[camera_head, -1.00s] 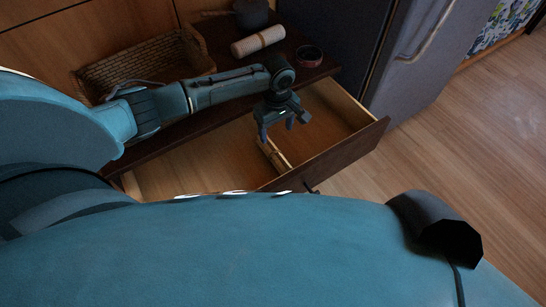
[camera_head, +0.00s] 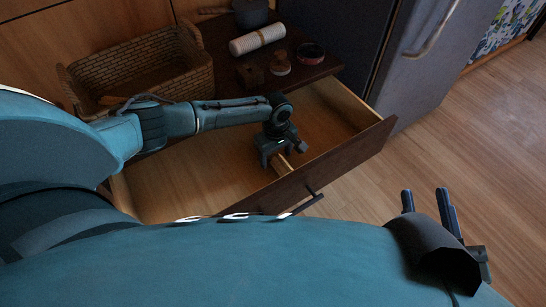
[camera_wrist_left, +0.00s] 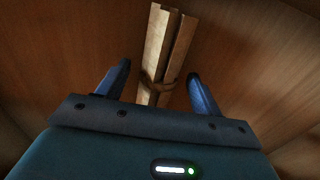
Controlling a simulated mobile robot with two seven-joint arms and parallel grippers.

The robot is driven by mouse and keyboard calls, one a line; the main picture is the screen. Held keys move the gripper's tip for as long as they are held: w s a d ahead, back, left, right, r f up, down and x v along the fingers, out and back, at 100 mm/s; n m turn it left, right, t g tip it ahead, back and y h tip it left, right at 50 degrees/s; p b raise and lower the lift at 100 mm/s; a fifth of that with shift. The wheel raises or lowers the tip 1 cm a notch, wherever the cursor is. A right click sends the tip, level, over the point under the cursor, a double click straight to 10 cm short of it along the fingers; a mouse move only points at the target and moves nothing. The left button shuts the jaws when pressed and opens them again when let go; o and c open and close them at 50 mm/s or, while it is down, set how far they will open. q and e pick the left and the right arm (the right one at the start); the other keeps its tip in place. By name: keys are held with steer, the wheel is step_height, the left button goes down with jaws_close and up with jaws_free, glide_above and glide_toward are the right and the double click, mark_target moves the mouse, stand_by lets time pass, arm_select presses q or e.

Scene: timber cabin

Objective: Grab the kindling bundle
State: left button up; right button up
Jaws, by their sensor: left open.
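The kindling bundle (camera_wrist_left: 168,40), pale split sticks tied with a band, lies in the open drawer (camera_head: 180,180). In the head view only a small piece of the bundle (camera_head: 281,165) shows under my left gripper (camera_head: 283,153). In the left wrist view, my left gripper (camera_wrist_left: 159,72) is open, with one finger on each side of the bundle near its band. Gaps show between the fingers and the sticks. The near end of the bundle is hidden by the gripper body. My right gripper (camera_head: 427,203) is at the lower right, its fingers apart and empty, over the floor.
The drawer front (camera_head: 340,160) with its dark handle bounds the near side. On the dark top above stand a wicker basket (camera_head: 150,68), a white ribbed roll (camera_head: 257,40), a dark pot (camera_head: 250,14), a red-rimmed round item (camera_head: 311,53) and small wooden pieces. A grey fridge (camera_head: 425,65) stands at right.

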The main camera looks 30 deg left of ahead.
arm_select(q)
steer(key=shift+c, duration=0.4)
steer(key=c, duration=1.1)
arm_select(e)
steer(key=shift+r, duration=0.1)
arm_select(q)
steer(key=shift+o, duration=0.2)
steer(key=shift+r, duration=0.1)
